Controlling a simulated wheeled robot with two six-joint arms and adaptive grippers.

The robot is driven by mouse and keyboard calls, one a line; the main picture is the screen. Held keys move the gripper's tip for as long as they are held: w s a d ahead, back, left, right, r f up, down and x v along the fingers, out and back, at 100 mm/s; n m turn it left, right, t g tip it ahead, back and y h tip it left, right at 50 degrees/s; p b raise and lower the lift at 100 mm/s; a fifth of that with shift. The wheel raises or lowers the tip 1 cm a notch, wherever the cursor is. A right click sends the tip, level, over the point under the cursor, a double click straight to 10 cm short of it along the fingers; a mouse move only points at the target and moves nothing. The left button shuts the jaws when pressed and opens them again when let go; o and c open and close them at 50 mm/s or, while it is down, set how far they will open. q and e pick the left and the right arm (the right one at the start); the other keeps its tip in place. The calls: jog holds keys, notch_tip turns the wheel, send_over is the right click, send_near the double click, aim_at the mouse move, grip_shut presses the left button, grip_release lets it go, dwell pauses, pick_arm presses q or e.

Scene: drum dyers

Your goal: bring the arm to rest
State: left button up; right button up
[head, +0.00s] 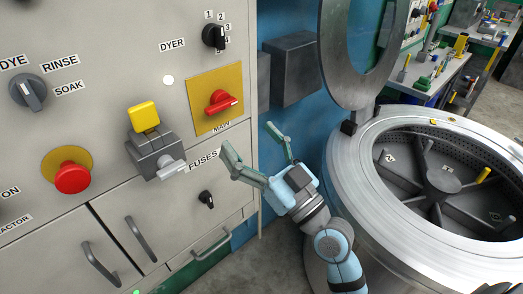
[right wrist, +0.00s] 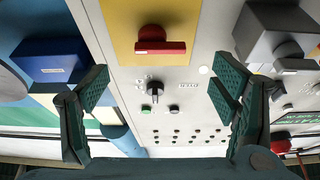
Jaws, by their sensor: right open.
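My right gripper (head: 256,148) is in front of the control cabinet, near its right edge. Its two green-padded fingers are spread, and nothing is between them. In the right wrist view the gripper (right wrist: 160,88) is also open and empty. The cabinet face is visible beyond its fingers, with the red main switch (right wrist: 160,41) on its yellow plate above the gap. In the head view that main switch (head: 220,102) sits above and left of the gripper. The gripper appears clear of it. My left gripper is not in view.
The grey fuse block (head: 155,152) with a yellow top is left of the gripper. A red mushroom button (head: 72,177) and cabinet door handles (head: 134,238) stick out farther left. The round steel drum (head: 350,190), its lid (head: 340,85) raised, stands close on the right.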

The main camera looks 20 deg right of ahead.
jog(key=v, duration=0.4)
jog(key=shift+s, duration=0.15)
